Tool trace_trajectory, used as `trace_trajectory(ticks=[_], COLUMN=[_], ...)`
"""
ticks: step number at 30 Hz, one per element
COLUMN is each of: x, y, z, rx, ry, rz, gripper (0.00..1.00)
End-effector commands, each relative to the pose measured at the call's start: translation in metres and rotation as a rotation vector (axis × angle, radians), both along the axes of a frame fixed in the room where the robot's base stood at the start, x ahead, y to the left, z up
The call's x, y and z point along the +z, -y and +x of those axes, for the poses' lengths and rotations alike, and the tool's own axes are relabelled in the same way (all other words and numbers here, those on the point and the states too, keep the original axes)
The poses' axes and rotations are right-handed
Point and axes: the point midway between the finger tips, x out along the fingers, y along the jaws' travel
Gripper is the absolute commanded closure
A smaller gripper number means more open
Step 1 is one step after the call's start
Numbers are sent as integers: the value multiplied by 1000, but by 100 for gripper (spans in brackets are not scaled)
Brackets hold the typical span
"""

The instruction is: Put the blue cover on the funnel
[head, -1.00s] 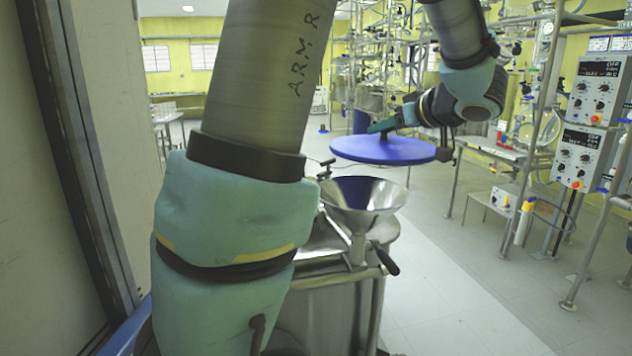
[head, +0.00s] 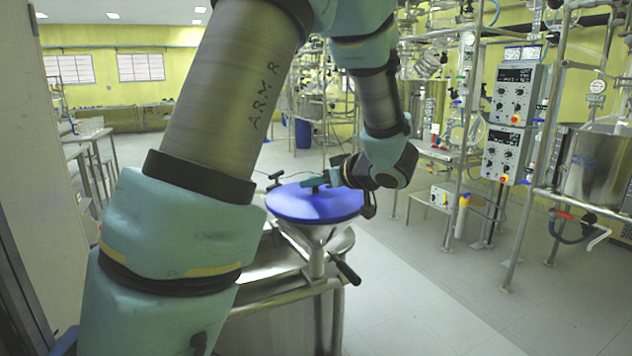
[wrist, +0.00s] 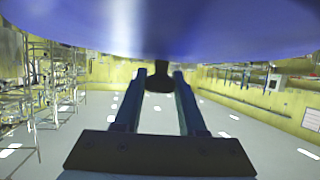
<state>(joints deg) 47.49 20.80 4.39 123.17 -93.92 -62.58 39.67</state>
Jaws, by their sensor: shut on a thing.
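The blue cover (head: 314,205) is a round disc with a small knob on top. In the head view it lies over the mouth of the steel funnel (head: 318,236), whose cone shows just below it. Whether the cover touches the rim all round I cannot tell. My gripper (head: 318,182) is shut on the cover's knob, reaching in from the right. In the wrist view the cover (wrist: 160,25) fills the top, and the dark knob (wrist: 159,82) sits between the two fingers. The funnel is not visible in the wrist view.
The funnel stands on a steel vessel (head: 285,320) with a black-handled valve (head: 347,272). Glass reactor frames and control boxes (head: 512,95) stand at the right. A table with glassware (head: 90,128) is at the left. The floor right of the vessel is clear.

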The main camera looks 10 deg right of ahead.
Motion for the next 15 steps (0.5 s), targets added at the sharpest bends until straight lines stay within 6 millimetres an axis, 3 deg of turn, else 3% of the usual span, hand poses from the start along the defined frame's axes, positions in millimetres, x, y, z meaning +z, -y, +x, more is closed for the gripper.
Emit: trace_trajectory(ticks=[11, 12, 15], x=[-4, -4, -3], y=[0, 0, 0], z=[0, 0, 0], rx=[0, 0, 0], ry=[1, 0, 0], rz=[0, -1, -1], gripper=[100, 57, 45])
